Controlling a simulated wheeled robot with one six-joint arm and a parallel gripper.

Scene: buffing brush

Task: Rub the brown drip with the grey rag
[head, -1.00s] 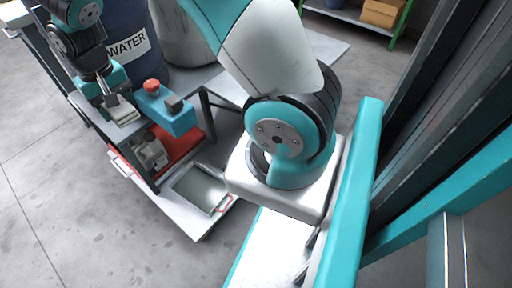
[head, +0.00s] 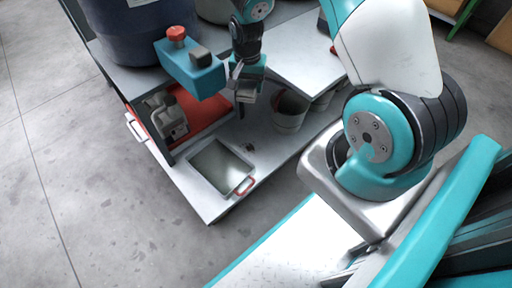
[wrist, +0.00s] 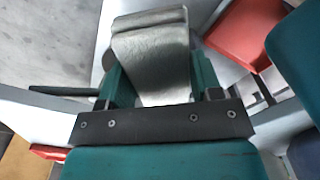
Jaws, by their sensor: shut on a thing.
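The grey rag (wrist: 155,55) is a folded, flat piece clamped between the two teal fingers of my gripper (wrist: 158,88) in the wrist view. In the head view my gripper (head: 247,90) points down over the bench, just right of the teal box, with the rag (head: 246,96) at its tips. A small dark brownish spot (head: 248,147) on the pale surface lies below and in front of the gripper; it may be the brown drip, but it is too small to be sure. The rag appears apart from it.
A teal box (head: 190,68) with a red knob stands left of the gripper. A red mat (head: 205,115) carries a grey machine part (head: 168,118). A pale bucket (head: 290,110) stands right. A dark blue drum (head: 135,30) is behind.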

